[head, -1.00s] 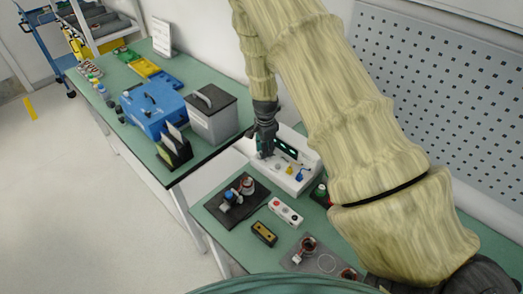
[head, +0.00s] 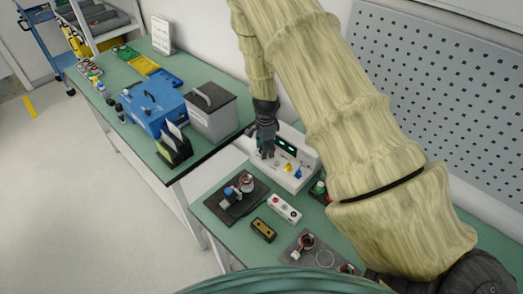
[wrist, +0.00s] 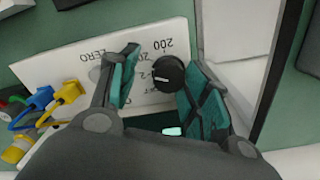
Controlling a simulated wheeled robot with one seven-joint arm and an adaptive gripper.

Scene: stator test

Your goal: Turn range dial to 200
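The range dial (wrist: 166,73) is a round black knob with a white mark on a white meter panel (wrist: 65,66). Upside-down labels around it include 200, 20, 2 and ZERO. I cannot tell surely which label the mark points to. In the wrist view, my gripper (wrist: 160,62) is open, with one teal-padded finger on each side of the dial. The right finger is close to the knob; contact is unclear. In the head view, my gripper (head: 266,150) is over the left part of the white meter (head: 306,157) and hides its dial.
Blue and yellow plugs (wrist: 70,92) with cables sit left of the dial in the wrist view. In the head view, a dark fixture (head: 236,197), a white button box (head: 285,208) and a yellow box (head: 263,230) lie in front of the meter. A grey case (head: 212,115) stands left.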

